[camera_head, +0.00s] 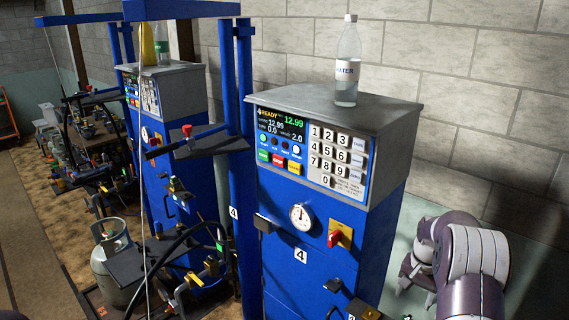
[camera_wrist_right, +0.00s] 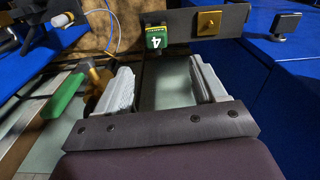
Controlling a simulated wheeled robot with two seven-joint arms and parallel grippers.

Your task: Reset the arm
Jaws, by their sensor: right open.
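My right arm (camera_head: 470,260) shows at the lower right of the head view, beside the blue scale station (camera_head: 315,235). In the right wrist view my right gripper (camera_wrist_right: 160,75) has its two pale fingers spread wide, with nothing between them. A green tag marked 4 (camera_wrist_right: 157,38) on a dark bar shows beyond the fingertips; I cannot tell its exact distance. My left gripper is not in view.
A water bottle (camera_head: 347,62) stands upright on the station's grey top (camera_head: 392,112). A keypad, gauge (camera_head: 301,217) and red knob are on its front. A gas cylinder (camera_head: 112,262) and another station stand left. A green handle (camera_wrist_right: 64,96) shows left of the gripper.

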